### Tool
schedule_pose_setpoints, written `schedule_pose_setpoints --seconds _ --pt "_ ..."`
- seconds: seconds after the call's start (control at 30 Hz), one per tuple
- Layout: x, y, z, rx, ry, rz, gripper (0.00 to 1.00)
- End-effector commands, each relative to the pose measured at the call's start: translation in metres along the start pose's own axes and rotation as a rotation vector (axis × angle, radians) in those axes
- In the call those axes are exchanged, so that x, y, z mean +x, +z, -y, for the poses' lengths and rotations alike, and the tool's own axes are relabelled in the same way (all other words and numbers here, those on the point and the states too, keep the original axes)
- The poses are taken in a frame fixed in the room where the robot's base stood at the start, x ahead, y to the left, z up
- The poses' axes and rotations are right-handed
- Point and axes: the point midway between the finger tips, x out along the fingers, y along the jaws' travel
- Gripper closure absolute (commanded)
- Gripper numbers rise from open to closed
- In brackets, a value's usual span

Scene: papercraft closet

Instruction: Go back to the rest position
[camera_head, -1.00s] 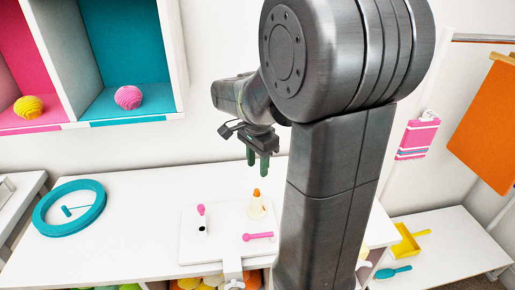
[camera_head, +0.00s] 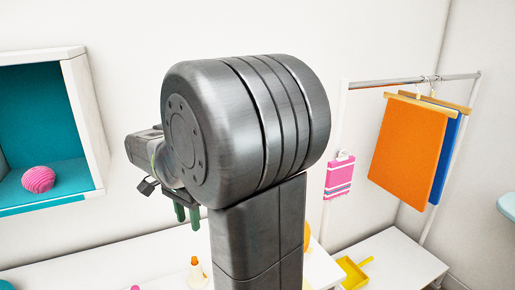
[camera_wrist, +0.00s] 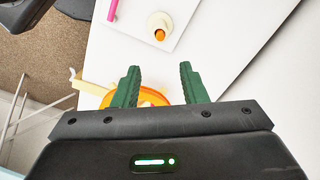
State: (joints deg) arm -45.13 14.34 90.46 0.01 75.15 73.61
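My gripper (camera_head: 187,216) hangs over the white table at the left of my arm in the head view. In the wrist view its two green fingers (camera_wrist: 159,88) are spread apart with nothing held between them. A small white bottle with an orange tip (camera_head: 195,271) stands on the table below the gripper, and it also shows at the top of the wrist view (camera_wrist: 159,25). My arm hides much of the table behind it.
A teal cubby (camera_head: 40,120) with a pink ball (camera_head: 38,179) is on the left wall. A rail at right holds an orange cloth (camera_head: 408,145) and a blue cloth (camera_head: 446,158). A pink towel (camera_head: 339,178) hangs beside it. A yellow dustpan (camera_head: 355,272) lies on a low white bench (camera_head: 405,262).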

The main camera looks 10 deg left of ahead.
Motion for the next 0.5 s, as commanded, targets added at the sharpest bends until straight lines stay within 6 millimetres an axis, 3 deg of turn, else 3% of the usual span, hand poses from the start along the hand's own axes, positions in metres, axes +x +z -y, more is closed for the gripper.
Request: schedule_pose_setpoints --seconds 0.5 --pt "0.094 0.0 -0.001 0.0 0.006 0.002 0.61"
